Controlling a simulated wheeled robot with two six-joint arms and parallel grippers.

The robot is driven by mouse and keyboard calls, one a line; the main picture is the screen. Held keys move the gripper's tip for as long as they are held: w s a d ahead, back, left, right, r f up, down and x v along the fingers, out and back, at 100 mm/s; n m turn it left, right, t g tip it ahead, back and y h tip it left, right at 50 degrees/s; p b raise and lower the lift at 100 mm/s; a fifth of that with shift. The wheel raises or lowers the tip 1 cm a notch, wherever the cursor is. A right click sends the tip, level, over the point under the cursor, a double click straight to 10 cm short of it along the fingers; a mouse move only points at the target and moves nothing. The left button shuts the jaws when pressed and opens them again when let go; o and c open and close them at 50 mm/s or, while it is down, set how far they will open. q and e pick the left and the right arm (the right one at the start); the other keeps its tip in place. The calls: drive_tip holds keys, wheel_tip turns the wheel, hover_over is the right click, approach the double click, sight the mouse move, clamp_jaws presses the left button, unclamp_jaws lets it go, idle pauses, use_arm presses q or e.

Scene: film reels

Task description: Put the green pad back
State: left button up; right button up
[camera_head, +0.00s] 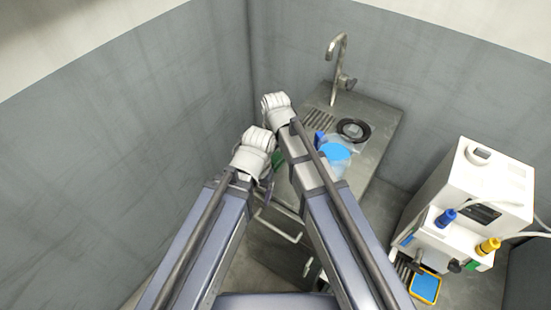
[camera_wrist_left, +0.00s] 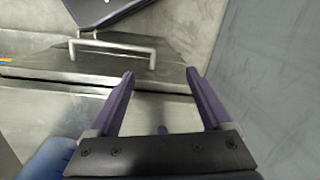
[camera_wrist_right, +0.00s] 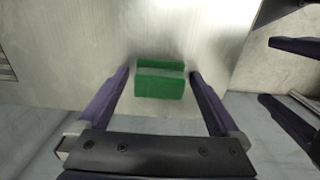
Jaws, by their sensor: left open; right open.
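The green pad (camera_wrist_right: 160,80) lies on the metal counter in the right wrist view, near the counter's edge. In the head view only a small green part (camera_head: 279,158) shows beside my right arm. My right gripper (camera_wrist_right: 160,73) is open, with its fingers on either side of the pad; I cannot tell whether they touch it. My left gripper (camera_wrist_left: 160,73) is open and empty, above the cabinet front. Its purple fingers also show at the right edge of the right wrist view. The right gripper's fingers are hidden in the head view.
The counter (camera_head: 383,120) holds a sink with a faucet (camera_head: 338,72), a black ring (camera_head: 353,129) and a blue container (camera_head: 334,158). A cabinet handle (camera_wrist_left: 112,46) sticks out below my left gripper. A white machine (camera_head: 480,190) stands at right. Grey walls close off the left and back.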

sight(275, 157)
drive_tip(key=shift+r, duration=0.1)
wheel_tip(275, 157, up, 12)
drive_tip(key=p, duration=1.2)
wheel_tip(275, 157, down, 12)
drive_tip(key=b, duration=1.2)
